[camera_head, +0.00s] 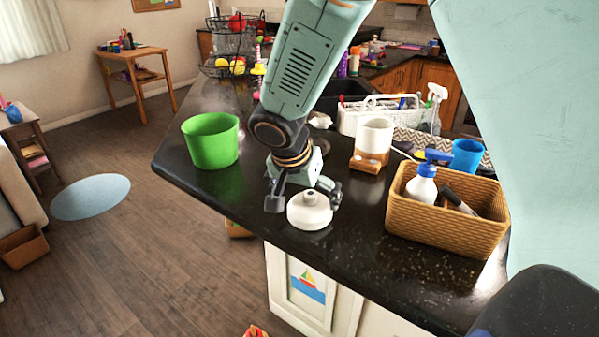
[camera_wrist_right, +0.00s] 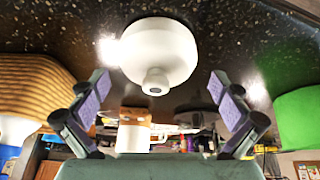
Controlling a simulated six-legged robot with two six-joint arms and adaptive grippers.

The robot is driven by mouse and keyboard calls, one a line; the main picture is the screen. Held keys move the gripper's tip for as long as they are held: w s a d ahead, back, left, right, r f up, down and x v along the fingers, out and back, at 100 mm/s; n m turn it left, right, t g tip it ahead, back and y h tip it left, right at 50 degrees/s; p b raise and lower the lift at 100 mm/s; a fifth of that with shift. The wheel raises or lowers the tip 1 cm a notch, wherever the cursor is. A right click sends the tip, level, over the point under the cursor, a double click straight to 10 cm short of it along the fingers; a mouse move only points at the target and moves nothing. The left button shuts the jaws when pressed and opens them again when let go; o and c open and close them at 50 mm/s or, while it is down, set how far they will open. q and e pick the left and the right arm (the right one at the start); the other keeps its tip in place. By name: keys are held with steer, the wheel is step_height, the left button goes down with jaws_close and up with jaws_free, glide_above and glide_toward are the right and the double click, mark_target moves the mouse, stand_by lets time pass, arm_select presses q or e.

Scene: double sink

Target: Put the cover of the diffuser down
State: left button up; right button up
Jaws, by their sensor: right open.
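The diffuser cover (camera_head: 309,210), a round white dome with a short nozzle, sits on the black counter near its front edge. It also shows in the right wrist view (camera_wrist_right: 158,55). My right gripper (camera_head: 305,198) is open, with one finger on either side of the cover. In the wrist view, both fingers (camera_wrist_right: 158,88) are clear of the cover, with gaps at both sides. The diffuser body (camera_head: 374,138), a white cylinder on a wooden base, stands behind and to the right of the cover. My left gripper is not in view.
A green pot (camera_head: 210,141) stands to the left on the counter. A woven basket (camera_head: 430,226) with a spray bottle (camera_head: 421,186) stands to the right. A white caddy (camera_head: 352,119) and a blue cup (camera_head: 467,155) are farther back. The counter's front edge is close to the cover.

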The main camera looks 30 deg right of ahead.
mark_target(306, 198)
steer(key=v, duration=0.9)
steer(key=shift+r+p, duration=0.25)
steer(key=shift+p, duration=0.2)
steer(key=shift+s+a, duration=0.1)
steer(key=shift+s, duration=0.1)
steer(key=b+x, duration=0.1)
steer(key=x, duration=1.1)
steer(key=shift+w, duration=0.1)
steer(key=shift+w+f+b, duration=0.1)
steer(key=shift+f+b, duration=0.25)
steer(key=shift+b, duration=0.25)
steer(key=shift+r+p, duration=0.3)
